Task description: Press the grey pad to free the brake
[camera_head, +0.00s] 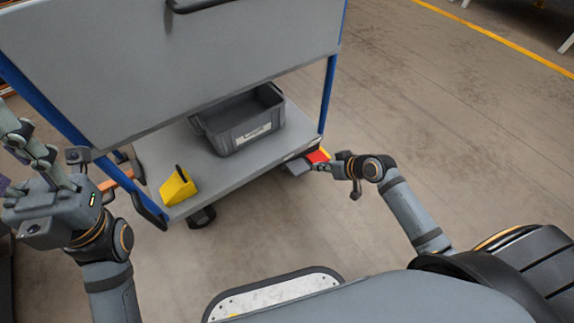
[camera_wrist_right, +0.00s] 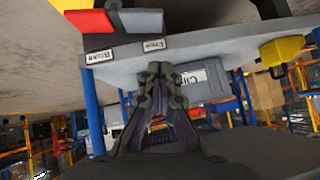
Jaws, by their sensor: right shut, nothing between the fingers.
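The grey pad (camera_head: 297,167) sticks out at the right corner of a cart's lower shelf, beside a red pad (camera_head: 318,156). In the right wrist view the grey pad (camera_wrist_right: 139,21) has a label reading "Free", and the red pad (camera_wrist_right: 90,22) has one reading "Brake"; the lettering is upside down. My right gripper (camera_head: 322,166) is shut and empty, its tips close to the grey pad. In the wrist view its fingertips (camera_wrist_right: 160,72) appear below the "Free" label; contact is not visible. My left gripper (camera_head: 28,140) is at the left edge, away from the pads; its opening is unclear.
The cart has blue posts and a large grey upper panel (camera_head: 180,65). Its lower shelf (camera_head: 215,178) carries a grey bin (camera_head: 238,122) and a yellow holder (camera_head: 178,188). A black caster (camera_head: 201,217) shows below. The floor to the right is clear.

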